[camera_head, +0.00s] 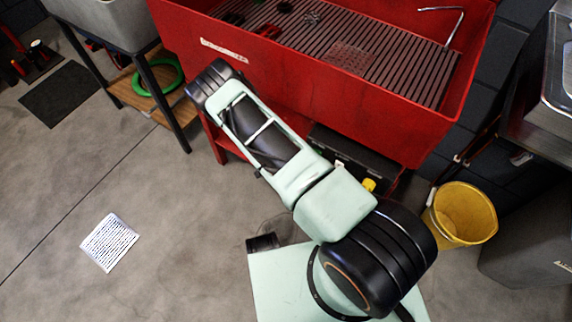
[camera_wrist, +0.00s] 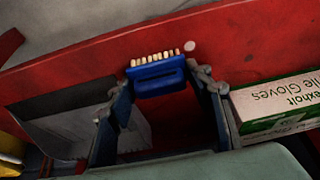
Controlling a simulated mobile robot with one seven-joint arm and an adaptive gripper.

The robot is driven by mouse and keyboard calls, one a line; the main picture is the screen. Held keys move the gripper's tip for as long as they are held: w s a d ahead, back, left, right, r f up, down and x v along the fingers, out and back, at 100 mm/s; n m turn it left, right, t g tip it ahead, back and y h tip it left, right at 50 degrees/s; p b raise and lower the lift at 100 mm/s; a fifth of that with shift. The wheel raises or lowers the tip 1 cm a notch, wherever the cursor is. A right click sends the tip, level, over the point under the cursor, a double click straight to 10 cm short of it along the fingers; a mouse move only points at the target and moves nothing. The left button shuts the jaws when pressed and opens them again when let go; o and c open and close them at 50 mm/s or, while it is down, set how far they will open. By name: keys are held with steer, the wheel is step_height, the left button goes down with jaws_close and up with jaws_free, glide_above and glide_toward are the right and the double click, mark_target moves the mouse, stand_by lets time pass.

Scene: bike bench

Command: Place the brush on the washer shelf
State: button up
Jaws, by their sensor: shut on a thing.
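A blue brush (camera_wrist: 158,78) with a row of pale bristles is held between the two fingertips of my gripper (camera_wrist: 163,88) in the wrist view. The bristles point to the top of that picture. A red surface (camera_wrist: 245,50) lies behind the brush; I cannot tell the gap between them. In the head view the red washer (camera_head: 290,75) has a slatted top (camera_head: 385,62) inside its raised walls. My arm reaches to the washer's front left, and my gripper and the brush are hidden there. I cannot tell which surface is the washer shelf.
In the wrist view, a glove box (camera_wrist: 280,104) is close to the right finger, and a grey-and-white object (camera_wrist: 65,118) is at left. In the head view, a yellow bucket (camera_head: 461,212) stands at right, and a green ring (camera_head: 158,78) lies on a wooden shelf at left.

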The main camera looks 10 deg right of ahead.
steer(key=o, duration=1.1)
steer(key=shift+r+p, duration=0.25)
steer(key=shift+p, duration=0.15)
steer(key=p+v, duration=0.3)
steer(key=v, duration=0.8)
steer(key=shift+s+a+r, duration=0.1)
steer(key=shift+s+r, duration=0.05)
steer(key=shift+r, duration=0.15)
